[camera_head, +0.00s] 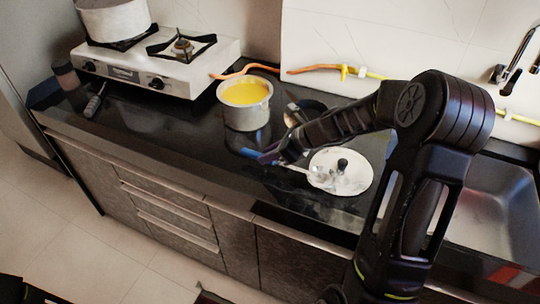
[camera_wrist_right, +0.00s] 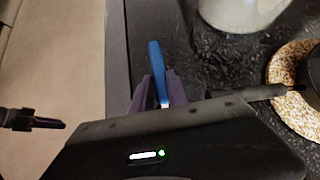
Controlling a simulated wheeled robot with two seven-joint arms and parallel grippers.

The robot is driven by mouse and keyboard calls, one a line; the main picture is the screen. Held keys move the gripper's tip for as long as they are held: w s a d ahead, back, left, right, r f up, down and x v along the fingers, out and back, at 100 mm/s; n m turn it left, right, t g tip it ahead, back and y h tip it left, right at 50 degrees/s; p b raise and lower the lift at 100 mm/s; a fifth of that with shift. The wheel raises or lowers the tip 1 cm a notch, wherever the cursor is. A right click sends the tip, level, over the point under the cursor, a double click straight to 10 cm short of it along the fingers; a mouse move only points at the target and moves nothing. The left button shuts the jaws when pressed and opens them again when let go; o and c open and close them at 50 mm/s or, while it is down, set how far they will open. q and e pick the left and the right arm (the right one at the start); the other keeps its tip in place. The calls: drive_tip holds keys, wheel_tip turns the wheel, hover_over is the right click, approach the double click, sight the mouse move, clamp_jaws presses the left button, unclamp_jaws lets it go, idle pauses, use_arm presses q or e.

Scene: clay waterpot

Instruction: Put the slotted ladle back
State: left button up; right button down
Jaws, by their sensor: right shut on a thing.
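My right gripper (camera_head: 268,158) is low over the front part of the dark counter, shut on the blue handle of the slotted ladle (camera_head: 249,152). The handle (camera_wrist_right: 157,58) stands up between the purple fingers (camera_wrist_right: 159,92) in the wrist view. A pale shaft runs from the gripper toward a white round lid or plate with a dark knob (camera_head: 350,183); the ladle's slotted head is not clear. A dark part with a purple tip (camera_wrist_right: 45,122), perhaps my left gripper, shows at the left of the wrist view; its jaws are unclear.
A light pot with yellow contents (camera_head: 246,117) stands behind my right gripper. A white stove (camera_head: 195,75) with a large pot (camera_head: 115,20) is at the left, a sink (camera_head: 505,205) at the right. Counter left of the pot is largely free.

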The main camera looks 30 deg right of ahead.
drive_tip(key=shift+f+b, duration=0.45)
drive_tip(key=shift+f, duration=0.15)
drive_tip(key=c, duration=1.3)
unclamp_jaws()
drive_tip(key=shift+r, duration=0.15)
drive_tip(key=shift+r+p, duration=0.25)
drive_tip(key=shift+p, duration=0.05)
drive_tip(key=shift+r+p, duration=0.45)
drive_tip(key=shift+r, duration=0.05)
drive_tip(key=v, duration=1.1)
drive_tip(key=shift+s+d, duration=0.15)
drive_tip(key=shift+s, duration=0.2)
